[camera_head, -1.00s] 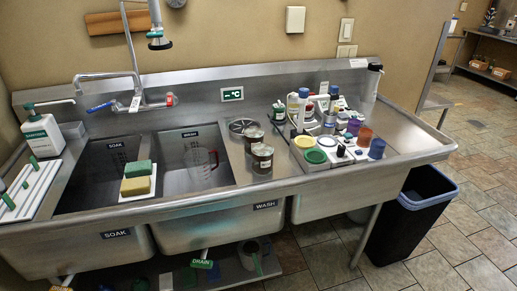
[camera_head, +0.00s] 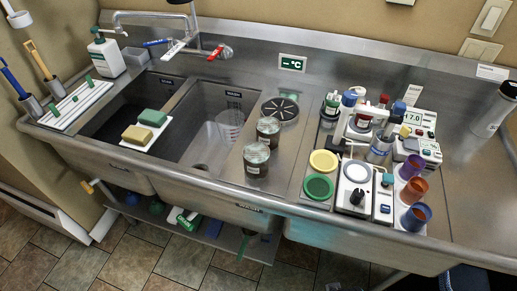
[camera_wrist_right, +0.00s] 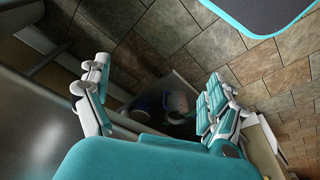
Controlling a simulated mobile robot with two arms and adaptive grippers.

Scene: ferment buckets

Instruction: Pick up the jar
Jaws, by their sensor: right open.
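Two similar dark jars with pale lids stand on the steel deck right of the wash basin in the head view. One jar (camera_head: 256,160) is nearer the front edge and the other jar (camera_head: 268,131) is just behind it. My right gripper (camera_wrist_right: 150,95) shows in the right wrist view with its fingers wide apart and nothing between them. It points down toward the floor and the low shelf area. No gripper shows in the head view, so its distance from the jars cannot be told. My left gripper is in neither view.
A clear measuring jug (camera_head: 230,124) stands in the wash basin. A yellow lid (camera_head: 323,162), a green lid (camera_head: 318,187), bottles, instruments and coloured cups (camera_head: 413,190) crowd the deck right of the jars. A round drain cover (camera_head: 281,110) lies behind them.

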